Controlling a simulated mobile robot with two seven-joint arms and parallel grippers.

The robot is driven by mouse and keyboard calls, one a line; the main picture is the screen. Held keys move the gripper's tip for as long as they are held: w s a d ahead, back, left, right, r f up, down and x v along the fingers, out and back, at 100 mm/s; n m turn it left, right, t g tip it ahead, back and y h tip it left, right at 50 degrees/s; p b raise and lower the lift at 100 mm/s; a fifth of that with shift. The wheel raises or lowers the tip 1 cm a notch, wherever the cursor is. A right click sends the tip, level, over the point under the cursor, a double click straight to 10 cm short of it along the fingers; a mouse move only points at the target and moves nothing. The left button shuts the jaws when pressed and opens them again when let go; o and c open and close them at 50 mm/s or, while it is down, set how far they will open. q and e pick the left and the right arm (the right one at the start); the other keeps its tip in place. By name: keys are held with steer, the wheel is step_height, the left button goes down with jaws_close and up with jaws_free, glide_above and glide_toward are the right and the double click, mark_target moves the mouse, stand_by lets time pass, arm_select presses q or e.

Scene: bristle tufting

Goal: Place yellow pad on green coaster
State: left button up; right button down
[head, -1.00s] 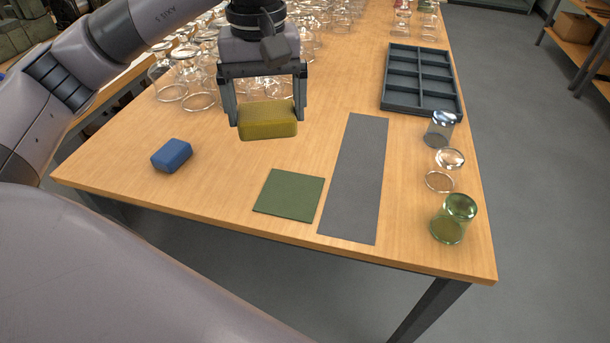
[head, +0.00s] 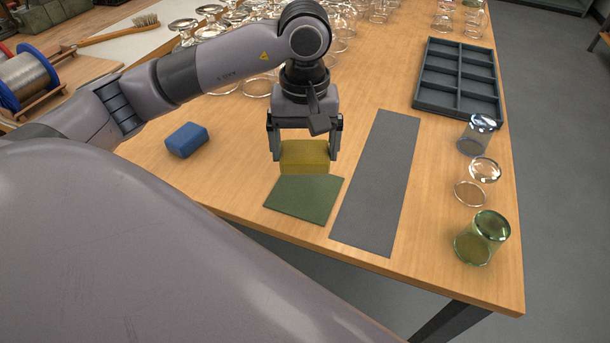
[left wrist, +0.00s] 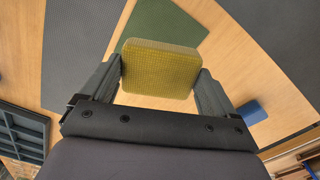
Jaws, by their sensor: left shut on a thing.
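The yellow pad (head: 304,157) is held between the fingers of my left gripper (head: 304,152), which is shut on it. In the head view it is at the far edge of the green coaster (head: 305,198), a flat square on the table. In the left wrist view the yellow pad (left wrist: 161,68) covers part of the green coaster (left wrist: 165,22), between the two fingertips (left wrist: 160,75). The head view does not clearly show whether the pad touches the coaster or the table. My right gripper is not in view.
A blue block (head: 187,140) lies to the left on the wooden table. A dark grey strip (head: 378,185) lies right of the coaster. A compartment tray (head: 457,103), a blue glass (head: 477,134), a clear glass (head: 471,193) and a green glass (head: 482,238) are farther right. Upturned glasses crowd the back.

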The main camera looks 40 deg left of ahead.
mark_target(305, 151)
arm_select(q)
step_height(305, 151, down, 3)
steer(key=shift+f, duration=0.1)
step_height(305, 151, down, 4)
steer(key=shift+f, duration=0.15)
steer(key=shift+f, duration=0.1)
steer(key=o, duration=0.6)
steer(key=shift+o, duration=0.3)
